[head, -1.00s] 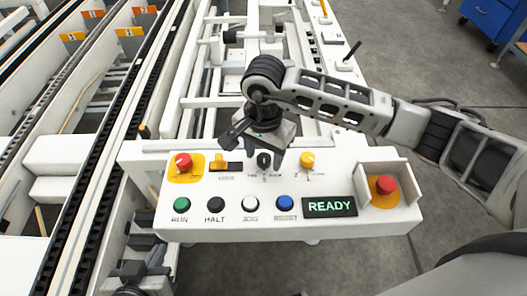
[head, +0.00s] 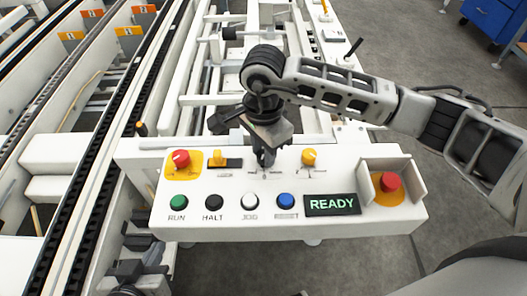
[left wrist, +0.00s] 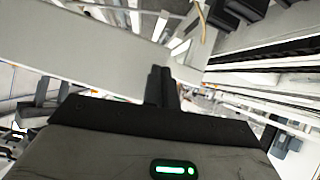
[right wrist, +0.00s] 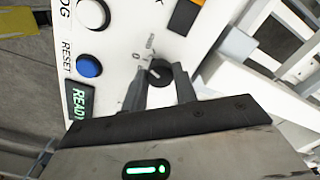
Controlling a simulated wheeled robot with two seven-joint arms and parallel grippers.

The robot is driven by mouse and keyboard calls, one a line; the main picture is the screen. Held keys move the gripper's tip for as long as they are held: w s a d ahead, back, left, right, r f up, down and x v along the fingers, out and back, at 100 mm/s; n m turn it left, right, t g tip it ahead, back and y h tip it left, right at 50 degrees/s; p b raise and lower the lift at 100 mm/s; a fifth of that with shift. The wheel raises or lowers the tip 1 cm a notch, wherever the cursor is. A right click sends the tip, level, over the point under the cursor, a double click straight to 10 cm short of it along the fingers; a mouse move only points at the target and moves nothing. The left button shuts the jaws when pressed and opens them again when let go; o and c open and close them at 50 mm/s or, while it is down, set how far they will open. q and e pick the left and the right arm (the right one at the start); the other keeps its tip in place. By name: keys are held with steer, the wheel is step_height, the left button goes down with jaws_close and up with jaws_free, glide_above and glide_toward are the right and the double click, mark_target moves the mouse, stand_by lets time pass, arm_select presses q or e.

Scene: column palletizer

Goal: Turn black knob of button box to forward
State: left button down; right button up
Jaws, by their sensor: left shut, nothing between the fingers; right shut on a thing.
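The white button box (head: 230,222) stands in the middle of the head view. My right gripper (head: 264,161) reaches down onto its upper row and hides most of the black knob there. In the right wrist view the black knob (right wrist: 158,72) sits between the two fingertips of my right gripper (right wrist: 160,84), which is shut on it. A light pointer mark shows on the knob, near a printed 0. The other labels around it are too small to read. My left gripper (left wrist: 165,85) shows in the left wrist view, shut and empty, away from the knob.
A red button (head: 181,158), a yellow knob (head: 309,156) and a shrouded red button (head: 390,182) share the box. Green, black, white and blue buttons line its front, beside a READY display (head: 332,204). Conveyor rails (head: 110,130) run along the left.

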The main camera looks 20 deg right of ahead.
mark_target(263, 155)
arm_select(q)
steer(key=shift+s+f+b, duration=0.2)
steer(key=shift+f+b, duration=0.35)
steer(key=shift+b, duration=0.15)
arm_select(e)
steer(key=m, duration=0.3)
arm_select(q)
steer(key=shift+w+r, duration=0.1)
arm_select(e)
steer(key=shift+m, duration=0.8)
arm_select(q)
steer(key=shift+d, duration=0.1)
arm_select(e)
steer(key=shift+r, duration=0.1)
steer(key=o, duration=1)
steer(key=shift+c, duration=0.2)
step_height(263, 155, up, 16)
